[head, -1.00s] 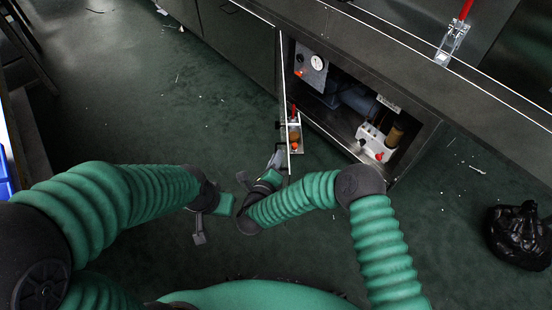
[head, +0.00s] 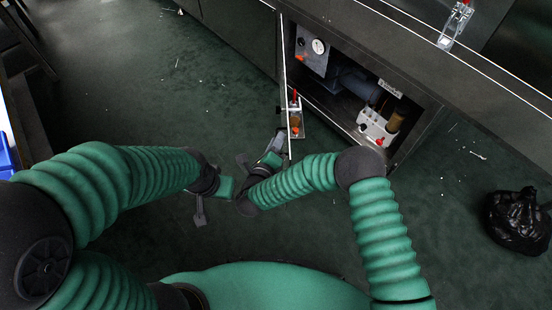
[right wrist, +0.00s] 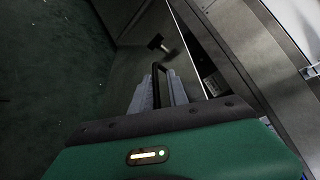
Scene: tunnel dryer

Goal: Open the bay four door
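The bay door (head: 285,90) stands swung well out from the dark cabinet (head: 420,160) and shows almost edge-on in the head view. The bay behind it is open, with a gauge and pump parts inside. My right gripper (head: 277,145) is at the door's outer end. In the right wrist view its two grey fingers (right wrist: 158,92) lie on either side of the black door handle (right wrist: 156,82) and look closed on it. My left gripper (head: 219,188) is off to the left of the door, fingers spread and empty, above the floor.
A black bag (head: 517,218) lies on the floor at the right. A red-handled clamp (head: 456,22) sits on the cabinet top. A blue object (head: 6,152) shows at the left edge. The green floor left of the door is mostly clear, with small scraps.

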